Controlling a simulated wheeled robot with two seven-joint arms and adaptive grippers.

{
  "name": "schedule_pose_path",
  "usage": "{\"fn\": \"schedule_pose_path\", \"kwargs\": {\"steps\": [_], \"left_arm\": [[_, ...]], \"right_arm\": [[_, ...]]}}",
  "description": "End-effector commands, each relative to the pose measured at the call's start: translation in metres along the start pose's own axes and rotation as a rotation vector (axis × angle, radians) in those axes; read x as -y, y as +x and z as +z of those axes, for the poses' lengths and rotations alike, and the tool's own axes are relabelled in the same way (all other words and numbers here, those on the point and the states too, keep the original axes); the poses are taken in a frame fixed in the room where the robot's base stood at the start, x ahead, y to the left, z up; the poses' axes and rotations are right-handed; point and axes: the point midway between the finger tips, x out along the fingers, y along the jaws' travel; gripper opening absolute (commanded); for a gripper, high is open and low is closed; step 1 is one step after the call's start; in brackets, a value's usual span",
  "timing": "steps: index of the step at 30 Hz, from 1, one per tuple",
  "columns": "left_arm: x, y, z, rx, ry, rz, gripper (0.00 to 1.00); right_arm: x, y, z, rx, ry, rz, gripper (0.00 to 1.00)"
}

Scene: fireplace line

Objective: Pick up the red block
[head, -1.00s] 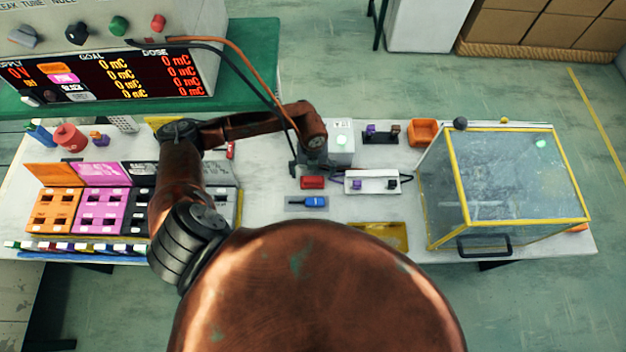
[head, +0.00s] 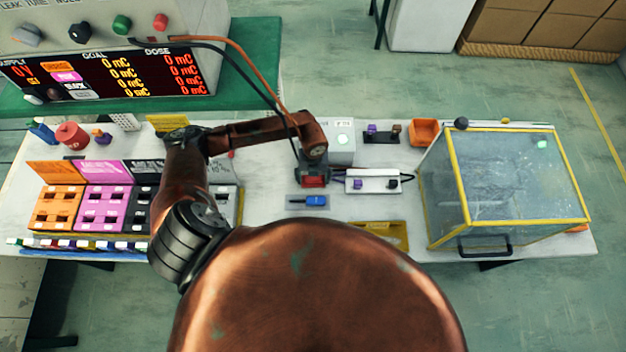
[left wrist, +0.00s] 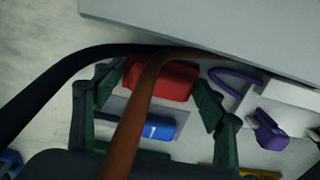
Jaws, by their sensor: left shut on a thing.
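A brown cable and a black cable cross in front and hide part of the block. I cannot tell whether the block is off the table. My right gripper is not in view.
A blue device (head: 313,201) on a grey pad lies just below the block. A white unit with a purple part (head: 373,182) stands close on the right. The grey box (head: 342,146) is just behind. A yellow-framed clear case (head: 505,190) fills the table's right.

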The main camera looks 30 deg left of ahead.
Motion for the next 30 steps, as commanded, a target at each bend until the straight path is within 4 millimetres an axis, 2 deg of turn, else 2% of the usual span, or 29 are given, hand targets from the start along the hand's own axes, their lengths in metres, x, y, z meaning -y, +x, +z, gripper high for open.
{"fn": "schedule_pose_path", "kwargs": {"steps": [8, 17, 23, 30], "left_arm": [[0.000, 0.000, 0.000, 0.000, 0.000, 0.000, 0.35], [0.000, -0.006, 0.001, 0.001, -0.001, 0.000, 0.35], [0.000, -0.030, 0.002, 0.004, 0.002, -0.001, 0.35], [0.001, -0.083, -0.042, 0.003, 0.006, -0.004, 0.35]], "right_arm": [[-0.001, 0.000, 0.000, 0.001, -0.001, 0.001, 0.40], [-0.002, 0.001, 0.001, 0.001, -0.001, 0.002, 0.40], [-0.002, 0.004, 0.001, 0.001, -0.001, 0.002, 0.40], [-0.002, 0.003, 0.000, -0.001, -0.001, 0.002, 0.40]]}}
